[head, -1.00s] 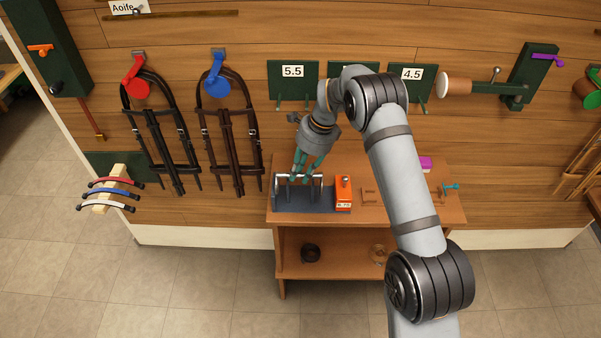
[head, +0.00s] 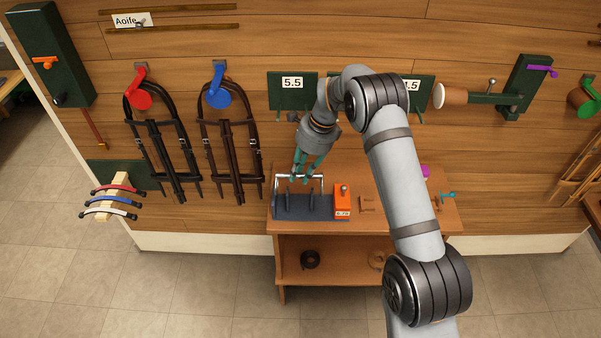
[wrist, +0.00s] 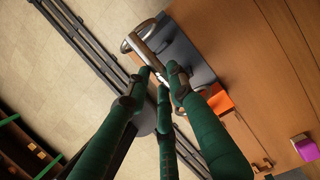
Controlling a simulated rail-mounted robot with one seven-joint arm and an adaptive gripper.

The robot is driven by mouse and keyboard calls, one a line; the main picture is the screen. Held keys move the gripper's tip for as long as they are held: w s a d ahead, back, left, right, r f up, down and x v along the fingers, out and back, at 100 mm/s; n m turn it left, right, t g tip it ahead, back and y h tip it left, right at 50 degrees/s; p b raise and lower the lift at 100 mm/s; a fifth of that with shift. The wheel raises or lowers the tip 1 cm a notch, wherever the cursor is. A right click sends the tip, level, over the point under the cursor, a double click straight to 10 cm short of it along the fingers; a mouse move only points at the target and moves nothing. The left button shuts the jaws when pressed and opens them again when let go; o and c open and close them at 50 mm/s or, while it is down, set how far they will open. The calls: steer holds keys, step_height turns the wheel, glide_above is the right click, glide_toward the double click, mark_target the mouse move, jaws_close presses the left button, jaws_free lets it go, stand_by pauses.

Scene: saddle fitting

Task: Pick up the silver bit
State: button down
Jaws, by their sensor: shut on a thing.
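The silver bit (head: 288,177) shows as a pale bar at the dark bit stand (head: 290,208) on the wooden table. My gripper (head: 307,180) points down, with its green fingers closed around the bar. In the wrist view, my gripper (wrist: 163,74) has its fingertips together on the bit, and a silver ring end (wrist: 138,43) sticks out past them. The fingers hide part of the bar. The bit appears just above the stand's upright posts; I cannot tell whether it is fully clear of them.
An orange box (head: 342,201) stands right beside the stand. Small brown pieces (head: 367,204) and a cyan item (head: 447,195) lie farther right on the table (head: 400,226). Bridles (head: 157,150) hang on the wall to the left.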

steer(key=shift+s, duration=0.1)
steer(key=s+r+b, duration=0.2)
steer(key=s+b, duration=0.1)
steer(key=s, duration=0.3)
steer(key=shift+s, duration=0.4)
stand_by(0.5)
steer(key=shift+d, duration=0.15)
